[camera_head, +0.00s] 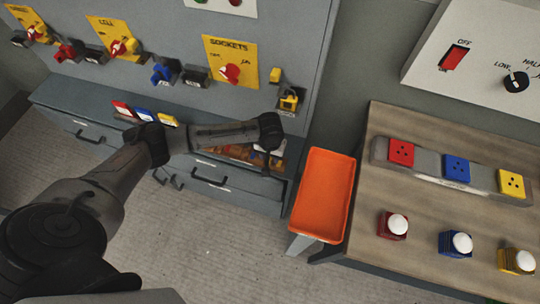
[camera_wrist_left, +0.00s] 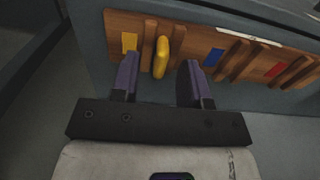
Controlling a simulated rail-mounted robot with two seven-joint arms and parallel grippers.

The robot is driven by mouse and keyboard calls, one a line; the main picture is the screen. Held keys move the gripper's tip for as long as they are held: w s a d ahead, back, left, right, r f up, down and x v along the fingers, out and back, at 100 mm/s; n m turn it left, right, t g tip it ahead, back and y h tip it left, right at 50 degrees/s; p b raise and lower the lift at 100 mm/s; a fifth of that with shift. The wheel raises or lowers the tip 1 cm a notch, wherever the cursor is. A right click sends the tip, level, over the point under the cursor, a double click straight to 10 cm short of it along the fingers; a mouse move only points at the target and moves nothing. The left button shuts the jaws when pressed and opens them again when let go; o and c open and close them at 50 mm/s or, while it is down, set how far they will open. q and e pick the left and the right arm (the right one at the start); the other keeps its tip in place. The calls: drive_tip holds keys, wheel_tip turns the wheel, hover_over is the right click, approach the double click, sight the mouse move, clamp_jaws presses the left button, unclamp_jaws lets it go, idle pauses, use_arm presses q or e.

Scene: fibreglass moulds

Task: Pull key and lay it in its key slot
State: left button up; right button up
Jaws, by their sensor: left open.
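A yellow key (camera_wrist_left: 161,57) stands upright at a wooden rack (camera_wrist_left: 195,35) in the left wrist view, beside the yellow patch (camera_wrist_left: 129,43) and close to wooden ribs. I cannot tell how deep it sits. My left gripper (camera_wrist_left: 158,78) is open, with one purple-grey finger on each side of the key and visible gaps between them. In the head view, my left gripper (camera_head: 271,146) is at the cabinet front, partly covering the rack (camera_head: 238,152); the yellow key cannot be made out there. A blue patch (camera_wrist_left: 213,57) and a red patch (camera_wrist_left: 276,69) mark other rack places. My right gripper is not in view.
The cabinet (camera_head: 275,45) carries switch panels and coloured locks, including a yellow one (camera_head: 288,102). Red, blue and yellow blocks (camera_head: 145,114) lie on its ledge. An orange tray (camera_head: 323,195) stands to the right, beside a wooden table (camera_head: 385,260) with sockets and buttons.

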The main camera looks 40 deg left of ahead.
use_arm(q)
wheel_tip(320, 180, up, 12)
drive_tip(key=p, duration=0.3)
drive_tip(key=shift+r, duration=0.15)
idle(0.5)
